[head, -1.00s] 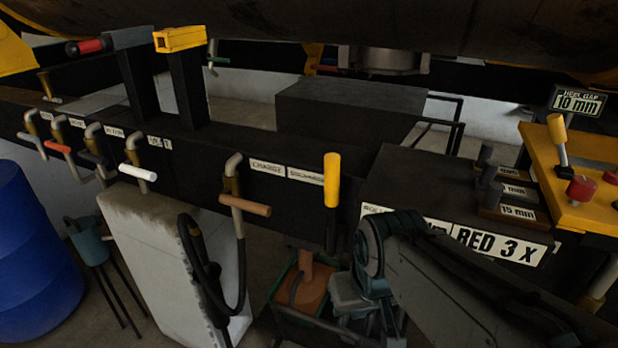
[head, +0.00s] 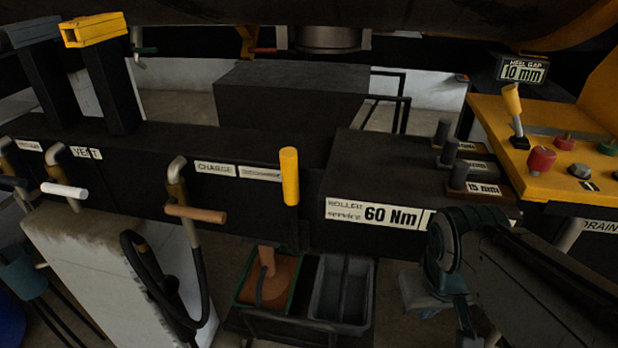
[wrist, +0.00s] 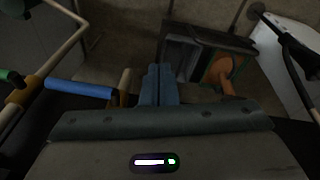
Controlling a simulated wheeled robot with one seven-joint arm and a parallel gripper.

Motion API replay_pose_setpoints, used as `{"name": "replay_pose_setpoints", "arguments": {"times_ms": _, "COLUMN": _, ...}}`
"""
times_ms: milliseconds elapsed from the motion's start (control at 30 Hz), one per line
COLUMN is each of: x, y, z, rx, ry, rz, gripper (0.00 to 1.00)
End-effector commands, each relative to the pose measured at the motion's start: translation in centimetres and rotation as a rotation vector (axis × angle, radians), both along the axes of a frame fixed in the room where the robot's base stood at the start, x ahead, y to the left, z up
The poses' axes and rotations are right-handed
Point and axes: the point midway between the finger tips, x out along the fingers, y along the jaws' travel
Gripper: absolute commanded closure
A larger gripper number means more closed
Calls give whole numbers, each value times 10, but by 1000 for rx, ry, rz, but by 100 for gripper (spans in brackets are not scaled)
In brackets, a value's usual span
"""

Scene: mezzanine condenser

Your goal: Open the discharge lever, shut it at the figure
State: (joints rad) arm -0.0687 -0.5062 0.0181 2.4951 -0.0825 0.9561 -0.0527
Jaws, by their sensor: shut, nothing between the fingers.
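The discharge lever (head: 290,178) has a yellow handle standing upright on the front of the dark beam in the head view. It is just right of a small label (head: 260,173) whose text is blurred. An orange-brown shape (wrist: 222,70) and bins show in the wrist view. My gripper (wrist: 158,72) is shut and empty in the wrist view, with the floor and bins beyond. My arm reaches in from the lower right of the head view; its fingertips cannot be made out there.
A brown-handled lever (head: 196,214) by the CHARGE label (head: 215,169) and a white-handled lever (head: 64,190) stand left. A grey bin (head: 342,292) is beside the green one. The yellow panel (head: 490,118) is right. A blue handle (wrist: 78,88) lies left of my fingers.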

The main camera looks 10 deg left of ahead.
Motion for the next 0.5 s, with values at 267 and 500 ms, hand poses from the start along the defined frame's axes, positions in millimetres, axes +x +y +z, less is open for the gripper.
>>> {"name": "replay_pose_setpoints", "arguments": {"times_ms": 267, "x": 8, "y": 20, "z": -13, "rx": -507, "ry": 261, "rz": 689, "gripper": 100}}
{"name": "replay_pose_setpoints", "arguments": {"times_ms": 500, "x": 42, "y": 71, "z": 11, "rx": -1080, "ry": 391, "rz": 1227, "gripper": 100}}
